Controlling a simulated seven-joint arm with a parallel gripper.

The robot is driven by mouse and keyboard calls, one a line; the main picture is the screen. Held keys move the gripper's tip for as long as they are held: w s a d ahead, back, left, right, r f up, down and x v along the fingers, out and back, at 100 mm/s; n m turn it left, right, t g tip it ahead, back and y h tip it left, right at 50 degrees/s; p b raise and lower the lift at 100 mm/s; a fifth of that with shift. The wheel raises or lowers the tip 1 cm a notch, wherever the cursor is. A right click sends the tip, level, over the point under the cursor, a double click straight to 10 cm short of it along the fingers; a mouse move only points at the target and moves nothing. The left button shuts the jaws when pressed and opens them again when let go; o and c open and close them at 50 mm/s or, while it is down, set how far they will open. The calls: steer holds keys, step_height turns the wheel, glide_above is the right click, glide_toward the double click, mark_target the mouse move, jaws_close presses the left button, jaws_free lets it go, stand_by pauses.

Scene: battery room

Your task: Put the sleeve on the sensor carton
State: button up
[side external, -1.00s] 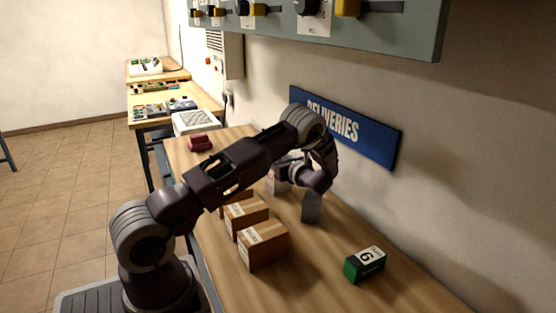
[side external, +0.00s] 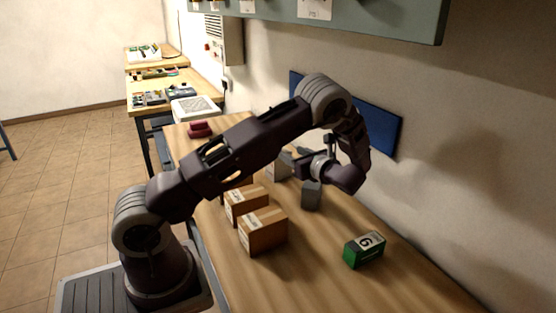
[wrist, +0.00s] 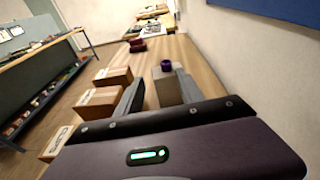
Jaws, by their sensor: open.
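My gripper (wrist: 160,77) is open, its two grey fingers pointing along the bench toward the far end. In the side view my gripper (side external: 289,158) is level, low over the bench. A pale carton (side external: 277,170) shows partly behind my gripper in the side view. A grey upright block (side external: 311,196) stands below my wrist. I cannot tell which piece is the sleeve.
Brown cartons (side external: 263,232) stand in a row along the bench's left side; they also show in the wrist view (wrist: 100,101). A green box (side external: 364,251) with a white label lies at the near right. Dark red pieces (side external: 199,129) lie at the far end. The wall borders the right.

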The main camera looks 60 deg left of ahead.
steer(key=s+d+r+n+t+h, duration=0.2)
steer(key=s+d+r+n+h, duration=0.3)
steer(key=s+d, duration=0.4)
steer(key=s+d+r+n+t+h, duration=0.2)
steer(key=s+d+r+n+h, duration=0.3)
steer(key=s+d, duration=0.3)
steer(key=s+d+r+n+t+h, duration=0.1)
steer(key=s+d+r+n+h, duration=0.4)
steer(key=d, duration=0.7)
steer(key=s+n, duration=0.2)
steer(key=s, duration=0.2)
steer(key=shift+s+d+t+h, duration=0.2)
steer(key=shift+s+t+h, duration=0.15)
steer(key=shift+t+h, duration=0.05)
